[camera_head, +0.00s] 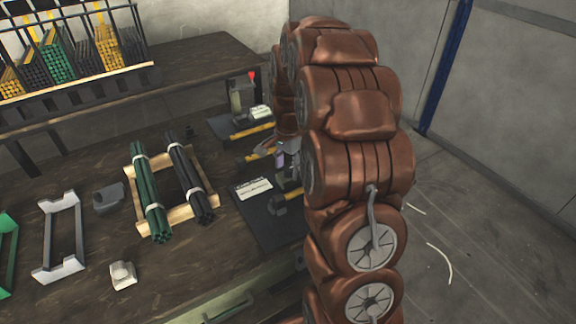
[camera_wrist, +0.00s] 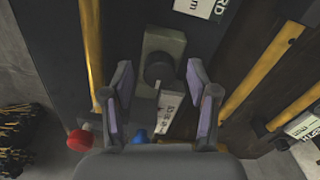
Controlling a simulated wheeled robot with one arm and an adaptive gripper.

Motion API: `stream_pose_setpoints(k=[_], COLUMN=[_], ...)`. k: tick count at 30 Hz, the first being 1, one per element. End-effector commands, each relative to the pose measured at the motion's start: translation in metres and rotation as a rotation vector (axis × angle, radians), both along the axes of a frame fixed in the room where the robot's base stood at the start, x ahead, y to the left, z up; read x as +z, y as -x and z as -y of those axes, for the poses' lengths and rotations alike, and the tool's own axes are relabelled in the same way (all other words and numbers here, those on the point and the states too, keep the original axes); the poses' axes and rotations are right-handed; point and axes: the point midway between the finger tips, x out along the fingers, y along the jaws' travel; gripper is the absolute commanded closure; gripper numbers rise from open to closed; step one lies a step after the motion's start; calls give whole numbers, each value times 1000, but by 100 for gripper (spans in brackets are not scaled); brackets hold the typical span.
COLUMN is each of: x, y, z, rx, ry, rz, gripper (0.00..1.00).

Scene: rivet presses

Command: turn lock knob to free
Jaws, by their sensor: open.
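In the wrist view a dark round knob (camera_wrist: 158,68) sits on a grey-green block (camera_wrist: 163,42); I take it to be the lock knob. My gripper (camera_wrist: 159,72) is open, with one finger to each side of the knob and a gap on both sides. I cannot tell how far above the knob the fingertips are. In the head view my gripper (camera_head: 279,150) is at the presses, partly hidden by my arm, and the knob cannot be made out there.
A red ball (camera_wrist: 80,140) and a blue part (camera_wrist: 140,136) show near my palm. A press with a red top (camera_head: 243,92) stands behind on the bench. A wooden rack (camera_head: 185,217) holds green and black rod bundles. Labelled dark mats (camera_head: 262,220) lie by the presses.

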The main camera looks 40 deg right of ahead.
Motion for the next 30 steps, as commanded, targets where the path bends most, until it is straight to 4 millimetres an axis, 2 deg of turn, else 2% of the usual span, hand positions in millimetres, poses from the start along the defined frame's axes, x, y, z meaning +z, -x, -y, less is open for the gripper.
stream_pose_setpoints(k=[3,20,30], x=[0,0,0], y=[0,0,0], z=[0,0,0], rx=[0,0,49], ry=[0,-1,-1], rz=[0,0,0], gripper=[42,100,100])
